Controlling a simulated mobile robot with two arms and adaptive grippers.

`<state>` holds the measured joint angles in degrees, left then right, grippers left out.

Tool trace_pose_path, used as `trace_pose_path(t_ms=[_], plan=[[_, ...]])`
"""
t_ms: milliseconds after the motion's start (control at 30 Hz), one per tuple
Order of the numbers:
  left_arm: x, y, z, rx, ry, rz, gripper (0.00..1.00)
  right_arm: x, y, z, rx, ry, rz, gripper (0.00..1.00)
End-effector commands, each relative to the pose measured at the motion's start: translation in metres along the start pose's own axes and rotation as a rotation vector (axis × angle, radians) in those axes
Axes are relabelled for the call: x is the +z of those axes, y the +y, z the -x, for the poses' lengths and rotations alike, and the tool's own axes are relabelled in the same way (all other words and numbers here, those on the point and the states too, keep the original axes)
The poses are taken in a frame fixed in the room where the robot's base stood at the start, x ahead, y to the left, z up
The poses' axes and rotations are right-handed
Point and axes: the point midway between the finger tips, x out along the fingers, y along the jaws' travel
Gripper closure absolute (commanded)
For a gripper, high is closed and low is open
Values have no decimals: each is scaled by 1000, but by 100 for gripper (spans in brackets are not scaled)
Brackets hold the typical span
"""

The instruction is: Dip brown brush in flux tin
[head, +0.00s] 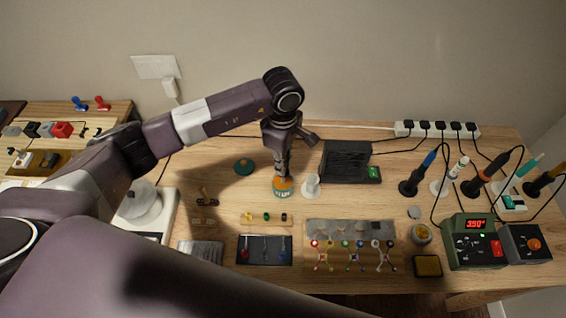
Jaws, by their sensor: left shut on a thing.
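My left gripper (282,172) points straight down above a small round flux tin (283,192) with a teal side and an orange-brown inside. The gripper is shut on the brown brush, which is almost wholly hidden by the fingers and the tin. I cannot tell whether the bristles touch the flux. My right gripper is not in view.
A white holder (311,187) stands close to the right of the tin, with a black case (346,161) beyond it. Small parts boards and a dark tool tray (264,250) lie nearer. Soldering irons and a green station (472,242) fill the right side.

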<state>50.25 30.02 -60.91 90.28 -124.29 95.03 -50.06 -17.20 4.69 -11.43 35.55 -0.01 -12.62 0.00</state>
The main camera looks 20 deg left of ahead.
Motion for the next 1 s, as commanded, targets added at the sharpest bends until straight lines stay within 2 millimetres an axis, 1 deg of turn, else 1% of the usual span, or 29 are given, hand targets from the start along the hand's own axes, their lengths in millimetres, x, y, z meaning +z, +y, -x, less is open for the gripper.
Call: trace_pose_path(t_ms=[267, 433, 1000], plan=[[0, -2, -2, -5, 1, -1, 100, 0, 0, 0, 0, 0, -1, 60], [0, -1, 2, -4, 1, 0, 100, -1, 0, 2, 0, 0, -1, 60], [0, 0, 49, -1, 0, 0, 100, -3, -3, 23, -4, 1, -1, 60]])
